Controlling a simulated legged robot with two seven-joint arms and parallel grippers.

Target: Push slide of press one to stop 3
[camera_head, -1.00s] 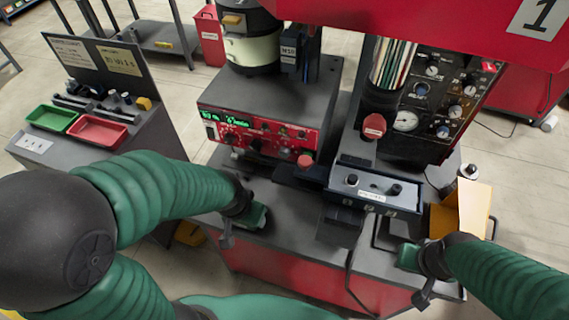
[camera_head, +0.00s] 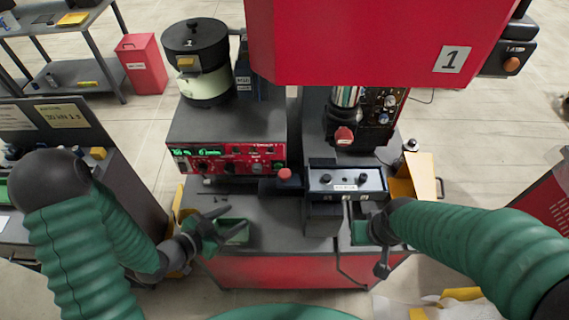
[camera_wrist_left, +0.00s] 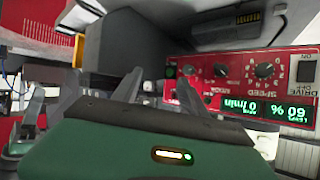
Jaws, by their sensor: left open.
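Press one has a red head (camera_head: 375,45) marked 1. Below it a dark block (camera_head: 322,180) with two black knobs carries small number tags along its front edge. A dark slide bar with a red knob (camera_head: 285,174) sticks out at the block's left side. My left gripper (camera_head: 228,228) is open and empty, below and left of the red knob and apart from it. In the left wrist view its fingers stand in front of the red control panel (camera_wrist_left: 235,85). My right gripper (camera_head: 366,231) is below and right of the block; its fingers cannot be made out.
A feeder control box (camera_head: 222,158) with a green display and a round bowl feeder (camera_head: 197,68) stand left of the press. A yellow chute (camera_head: 424,175) is at the right of the press. A side cart (camera_head: 125,190) stands at the left.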

